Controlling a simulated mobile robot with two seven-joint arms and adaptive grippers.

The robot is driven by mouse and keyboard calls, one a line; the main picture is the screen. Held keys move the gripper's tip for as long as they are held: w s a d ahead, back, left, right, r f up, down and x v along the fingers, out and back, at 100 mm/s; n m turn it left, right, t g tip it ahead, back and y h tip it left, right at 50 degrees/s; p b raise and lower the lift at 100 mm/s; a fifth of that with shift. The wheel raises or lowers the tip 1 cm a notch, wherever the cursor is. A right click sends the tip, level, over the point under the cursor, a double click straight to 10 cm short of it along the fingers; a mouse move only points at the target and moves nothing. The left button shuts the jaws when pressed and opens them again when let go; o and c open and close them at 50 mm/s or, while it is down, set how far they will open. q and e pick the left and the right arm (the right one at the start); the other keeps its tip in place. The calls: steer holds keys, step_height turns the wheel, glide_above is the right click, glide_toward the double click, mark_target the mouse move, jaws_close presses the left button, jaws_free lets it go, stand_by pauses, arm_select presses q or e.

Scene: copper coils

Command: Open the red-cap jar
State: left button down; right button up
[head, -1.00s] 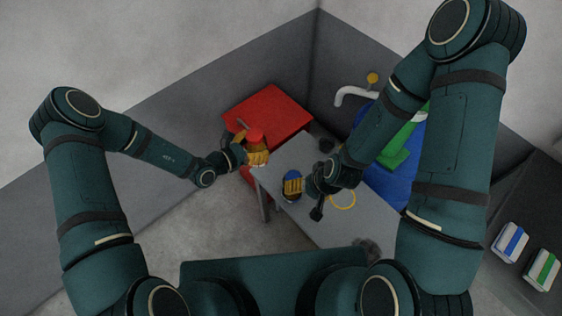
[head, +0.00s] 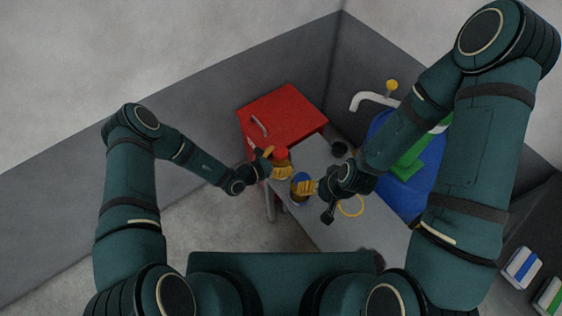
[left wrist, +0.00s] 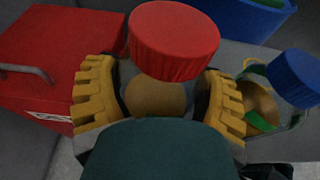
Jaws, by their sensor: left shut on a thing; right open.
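The red-cap jar shows in the head view with its red cap (head: 281,154) up. In the left wrist view the red cap (left wrist: 174,42) is large and sits above a brownish jar body (left wrist: 157,96). My left gripper (head: 282,171) is shut on the jar body below the cap, with yellow fingers on both sides. My right gripper (head: 308,188) is open beside a blue-cap jar (head: 299,178) on the grey table (head: 325,225). The blue-cap jar also shows at the right of the left wrist view (left wrist: 297,77). Whether the red-cap jar touches the table is unclear.
A red cabinet (head: 285,112) with a handle stands behind the table. Grey walls close off the back.

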arm_select(q)
steer(key=shift+f, duration=0.45)
steer(key=shift+f, duration=0.15)
jaws_free()
